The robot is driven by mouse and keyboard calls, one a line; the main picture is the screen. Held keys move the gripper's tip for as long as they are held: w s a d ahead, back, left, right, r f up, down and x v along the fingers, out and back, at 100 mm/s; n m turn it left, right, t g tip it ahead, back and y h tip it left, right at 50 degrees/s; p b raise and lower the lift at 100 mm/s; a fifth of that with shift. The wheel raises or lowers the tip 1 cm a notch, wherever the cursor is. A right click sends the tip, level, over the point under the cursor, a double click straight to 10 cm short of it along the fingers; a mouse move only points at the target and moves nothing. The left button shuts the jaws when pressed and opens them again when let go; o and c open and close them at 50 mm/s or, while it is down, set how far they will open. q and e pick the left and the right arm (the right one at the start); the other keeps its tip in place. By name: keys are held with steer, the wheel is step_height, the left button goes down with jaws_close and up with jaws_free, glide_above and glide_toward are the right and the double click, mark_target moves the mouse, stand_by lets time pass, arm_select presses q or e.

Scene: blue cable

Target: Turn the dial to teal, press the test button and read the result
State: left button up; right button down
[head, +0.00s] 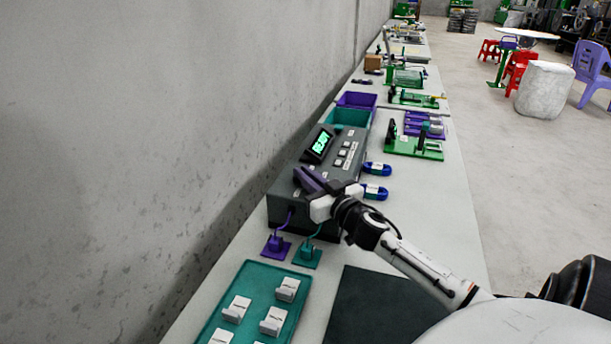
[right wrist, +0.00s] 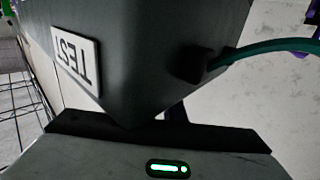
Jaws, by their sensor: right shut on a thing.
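The dark grey test box (head: 284,205) stands on the bench against the wall. Its tilted screen (head: 319,145) shows green characters too small to read surely. Several pale buttons (head: 346,155) sit beside the screen. In the right wrist view the box's TEST label (right wrist: 77,62) appears upside down. My right gripper (head: 309,180) is over the near part of the box top, its dark fingers shut. The dial does not show; the gripper hides that spot, and I take it to be between the fingers. My left gripper is out of view.
Purple (head: 277,246) and teal (head: 307,255) plug blocks with cables sit before the box. Blue cable coils (head: 376,168) lie to its right. A teal tray (head: 240,290) with white pieces is nearer. Green fixtures (head: 415,149) and bins (head: 350,117) stand beyond.

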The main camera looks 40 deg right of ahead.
steer(key=c, duration=1.9)
jaws_free()
steer(key=shift+o, duration=0.2)
steer(key=shift+s, duration=0.1)
steer(key=v, duration=1)
